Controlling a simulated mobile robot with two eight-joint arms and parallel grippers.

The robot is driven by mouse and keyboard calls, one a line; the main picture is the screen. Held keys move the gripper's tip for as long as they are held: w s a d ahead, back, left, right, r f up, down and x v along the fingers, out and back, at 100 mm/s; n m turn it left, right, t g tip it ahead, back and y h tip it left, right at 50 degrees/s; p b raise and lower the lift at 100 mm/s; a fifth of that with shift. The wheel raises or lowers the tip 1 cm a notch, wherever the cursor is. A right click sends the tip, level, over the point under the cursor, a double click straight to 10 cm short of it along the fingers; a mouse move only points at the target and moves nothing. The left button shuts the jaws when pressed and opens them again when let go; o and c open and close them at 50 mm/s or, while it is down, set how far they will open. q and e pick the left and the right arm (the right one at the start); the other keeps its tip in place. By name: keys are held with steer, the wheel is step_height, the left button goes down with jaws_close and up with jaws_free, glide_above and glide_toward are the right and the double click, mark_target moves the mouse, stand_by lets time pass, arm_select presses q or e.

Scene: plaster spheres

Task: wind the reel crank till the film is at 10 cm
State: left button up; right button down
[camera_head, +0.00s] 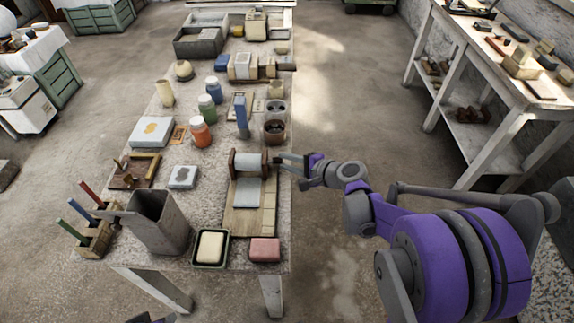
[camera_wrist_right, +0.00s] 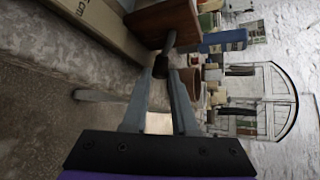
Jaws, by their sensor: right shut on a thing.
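The reel (camera_head: 249,161) is a pale roller between brown wooden cheeks on a wooden board. A pale grey film strip (camera_head: 247,191) runs from it toward the near side. My right gripper (camera_head: 283,160) reaches in from the right. In the right wrist view its fingers (camera_wrist_right: 161,75) are shut on the dark crank handle (camera_wrist_right: 160,65), beside the wooden cheek (camera_wrist_right: 160,22). The film's exact reading is too small to tell. Only a dark and purple bit of my left arm shows at the bottom edge.
A grey bin (camera_head: 158,222), a tray with a pale block (camera_head: 210,247) and a pink block (camera_head: 264,249) stand near the front. Orange (camera_head: 200,132), green and blue jars and round brown pots (camera_head: 274,131) stand beyond.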

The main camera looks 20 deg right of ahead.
steer(key=shift+w+r+n+t+b, duration=0.15)
steer(key=shift+n+t+b, duration=0.35)
steer(key=shift+t, duration=0.4)
steer(key=c, duration=0.7)
jaws_free()
steer(key=p+v, duration=0.1)
steer(key=v, duration=1)
